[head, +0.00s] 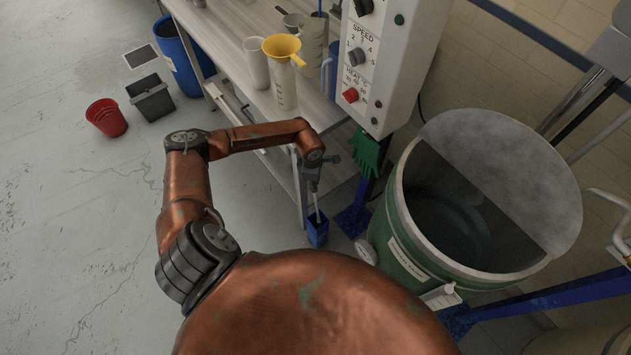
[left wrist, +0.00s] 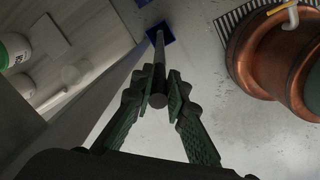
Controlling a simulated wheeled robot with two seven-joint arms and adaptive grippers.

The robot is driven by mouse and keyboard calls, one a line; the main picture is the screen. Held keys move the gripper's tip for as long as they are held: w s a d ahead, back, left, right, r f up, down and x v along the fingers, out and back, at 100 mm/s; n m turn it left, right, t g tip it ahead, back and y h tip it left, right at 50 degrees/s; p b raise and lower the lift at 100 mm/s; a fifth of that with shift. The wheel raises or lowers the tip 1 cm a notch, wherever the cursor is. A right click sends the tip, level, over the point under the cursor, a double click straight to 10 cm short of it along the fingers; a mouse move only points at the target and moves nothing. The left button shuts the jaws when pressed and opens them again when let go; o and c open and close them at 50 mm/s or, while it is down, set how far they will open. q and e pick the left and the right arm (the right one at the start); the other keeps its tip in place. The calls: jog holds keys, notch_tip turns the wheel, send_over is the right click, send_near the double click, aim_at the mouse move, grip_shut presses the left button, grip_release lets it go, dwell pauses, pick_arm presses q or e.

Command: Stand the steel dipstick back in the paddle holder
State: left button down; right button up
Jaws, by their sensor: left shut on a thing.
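My left gripper (head: 313,186) points down beside the bench leg and is shut on the steel dipstick (head: 318,208), a thin grey rod. In the left wrist view the gripper's dark green fingers (left wrist: 158,98) close around the dipstick (left wrist: 157,72), near its upper end. The small blue paddle holder (head: 318,232) stands on the floor directly below, and it also shows in the left wrist view (left wrist: 166,33). The dipstick's lower end reaches the holder's mouth in both views. I cannot tell how far it is inside. My right gripper is out of view.
The bench (head: 230,40) with jugs and a yellow funnel (head: 283,48) is behind my arm. A control box (head: 375,75) and green glove (head: 366,152) hang above the holder. A green drum (head: 400,235) stands to the right.

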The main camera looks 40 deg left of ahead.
pick_arm(q)
jog(key=shift+f+b, duration=1.55)
jog(key=shift+f, duration=0.95)
jog(key=c, duration=1.8)
grip_release()
jog(key=shift+r, duration=0.1)
jog(key=r, duration=1.1)
jog(key=shift+s+r, duration=0.4)
